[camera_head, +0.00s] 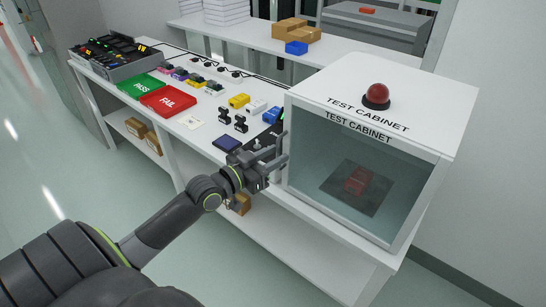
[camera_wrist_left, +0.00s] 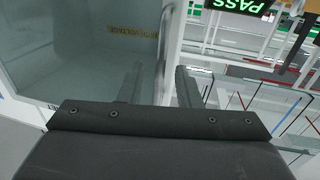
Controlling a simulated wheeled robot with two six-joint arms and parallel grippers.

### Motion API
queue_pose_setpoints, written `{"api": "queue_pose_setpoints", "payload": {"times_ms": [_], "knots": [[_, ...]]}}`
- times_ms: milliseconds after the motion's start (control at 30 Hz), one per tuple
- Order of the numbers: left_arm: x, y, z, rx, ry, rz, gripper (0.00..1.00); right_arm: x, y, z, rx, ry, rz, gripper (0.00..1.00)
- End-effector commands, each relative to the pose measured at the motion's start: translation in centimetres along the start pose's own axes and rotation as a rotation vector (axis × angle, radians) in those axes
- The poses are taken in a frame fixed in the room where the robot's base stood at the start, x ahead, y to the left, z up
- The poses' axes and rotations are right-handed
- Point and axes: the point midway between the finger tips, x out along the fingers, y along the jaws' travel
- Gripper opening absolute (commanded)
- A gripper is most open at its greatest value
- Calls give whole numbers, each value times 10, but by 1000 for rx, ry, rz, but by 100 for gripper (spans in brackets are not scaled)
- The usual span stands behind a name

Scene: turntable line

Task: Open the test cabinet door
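The white test cabinet (camera_head: 437,88) stands at the right end of the bench, with a red button on top. Its glass door (camera_head: 400,165) looks closed, and a red block (camera_head: 359,181) on a dark pad shows through it. My left gripper (camera_head: 284,149) is at the door's left edge. In the left wrist view its fingers (camera_wrist_left: 158,88) are apart, with the pale upright door handle (camera_wrist_left: 164,45) showing between them. I cannot tell whether they touch the handle. My right gripper is not in view.
The bench left of the cabinet holds a green PASS tray (camera_head: 141,86), a red FAIL tray (camera_head: 168,100), a dark blue pad (camera_head: 227,143) and several small parts. A shelf runs below. The floor at the lower left is clear apart from my arm.

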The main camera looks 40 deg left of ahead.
Motion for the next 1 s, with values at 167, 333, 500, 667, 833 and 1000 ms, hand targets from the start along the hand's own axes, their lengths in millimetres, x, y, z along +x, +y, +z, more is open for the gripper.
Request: {"api": "queue_pose_setpoints", "payload": {"times_ms": [167,333,500,667,833,1000], "knots": [[1,0,0,0,0,0,30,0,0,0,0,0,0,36],[0,0,0,0,0,0,17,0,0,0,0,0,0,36],[0,0,0,0,0,0,0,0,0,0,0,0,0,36],[0,0,0,0,0,0,0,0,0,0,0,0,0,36],[0,1,0,-1,0,-1,0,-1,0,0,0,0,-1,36],[-1,5,-2,-3,0,-15,0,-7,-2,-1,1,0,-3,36]]}}
